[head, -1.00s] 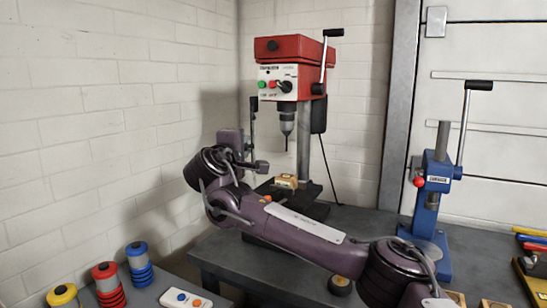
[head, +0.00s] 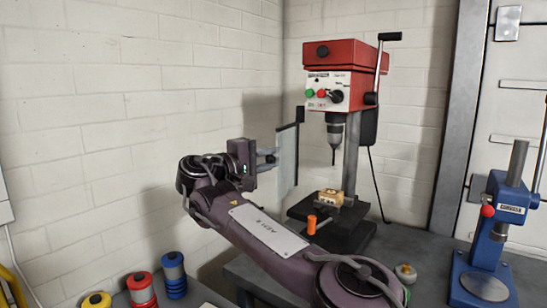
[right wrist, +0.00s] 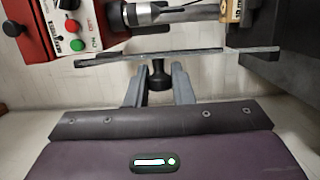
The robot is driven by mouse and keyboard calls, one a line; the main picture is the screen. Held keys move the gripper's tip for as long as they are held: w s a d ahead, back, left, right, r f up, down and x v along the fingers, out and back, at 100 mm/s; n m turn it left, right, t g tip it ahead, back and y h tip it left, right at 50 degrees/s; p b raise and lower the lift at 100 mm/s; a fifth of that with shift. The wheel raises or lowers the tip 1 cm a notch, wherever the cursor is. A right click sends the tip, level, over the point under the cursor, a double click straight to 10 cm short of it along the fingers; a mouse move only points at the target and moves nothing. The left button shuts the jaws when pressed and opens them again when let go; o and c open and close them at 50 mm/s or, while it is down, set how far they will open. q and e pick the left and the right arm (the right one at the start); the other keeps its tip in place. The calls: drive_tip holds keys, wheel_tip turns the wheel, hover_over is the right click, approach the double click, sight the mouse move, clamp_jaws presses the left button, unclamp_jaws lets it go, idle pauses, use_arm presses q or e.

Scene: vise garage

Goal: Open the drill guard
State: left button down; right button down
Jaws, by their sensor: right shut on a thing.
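The red drill press (head: 337,62) stands at the back of the bench. Its guard (head: 288,160) is a clear, grey-framed upright panel, standing swung out to the left of the chuck. The chuck and bit (head: 334,132) are uncovered on the front side. My right gripper (head: 270,157) reaches in from the left of the guard. In the right wrist view, its fingers lie on both sides of a black knob (right wrist: 158,77) on the guard, whose panel shows there edge-on. The gripper is shut on this knob. My left gripper is out of view.
A wooden block (head: 330,198) and an orange-handled part (head: 311,224) sit on the drill's base. A blue press (head: 497,235) stands at the right. Coloured spools (head: 172,272) stand at the lower left. A white wall is close on the left.

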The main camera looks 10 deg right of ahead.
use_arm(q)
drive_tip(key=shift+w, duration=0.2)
use_arm(e)
drive_tip(key=c, duration=1.3)
unclamp_jaws()
drive_tip(key=shift+d, duration=0.1)
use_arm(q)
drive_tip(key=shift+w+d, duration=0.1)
